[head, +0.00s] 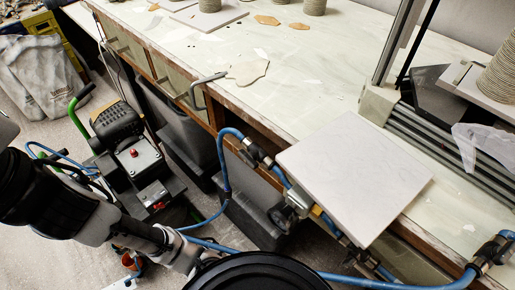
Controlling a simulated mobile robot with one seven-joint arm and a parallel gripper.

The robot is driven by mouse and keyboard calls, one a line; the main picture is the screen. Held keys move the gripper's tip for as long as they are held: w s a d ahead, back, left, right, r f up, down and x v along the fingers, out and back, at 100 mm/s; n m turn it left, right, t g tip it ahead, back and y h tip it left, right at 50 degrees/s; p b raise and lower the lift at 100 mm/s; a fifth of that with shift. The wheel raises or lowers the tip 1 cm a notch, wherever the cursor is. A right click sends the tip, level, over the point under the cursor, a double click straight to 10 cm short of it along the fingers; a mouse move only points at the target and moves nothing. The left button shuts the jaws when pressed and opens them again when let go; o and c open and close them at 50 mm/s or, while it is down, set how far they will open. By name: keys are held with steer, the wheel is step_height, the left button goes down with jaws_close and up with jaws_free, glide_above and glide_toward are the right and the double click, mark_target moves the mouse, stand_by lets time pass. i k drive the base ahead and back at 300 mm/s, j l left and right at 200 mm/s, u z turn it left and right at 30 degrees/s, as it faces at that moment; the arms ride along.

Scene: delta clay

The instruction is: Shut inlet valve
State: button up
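A blue air hose (222,160) runs up to metal fittings (257,154) at the bench's front edge. Further right along this line is a metal regulator-like body (297,203) with a small yellow part (317,211) beside it, partly under a pale square board. One of these fittings may be the inlet valve; I cannot tell which, nor its handle position. My arm comes in from the left, and its grey end (182,255) is low, left of and apart from the fittings. The fingers cannot be made out.
The pale board (355,175) overhangs the bench edge (205,120). A compressor (125,150) with a green handle stands on the floor at left. Dark bins (178,125) sit under the bench. Blue hose (400,284) also crosses the bottom. Some floor is open at left.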

mark_target(249, 158)
steer(key=k+j+u, duration=0.25)
steer(key=k+j, duration=0.55)
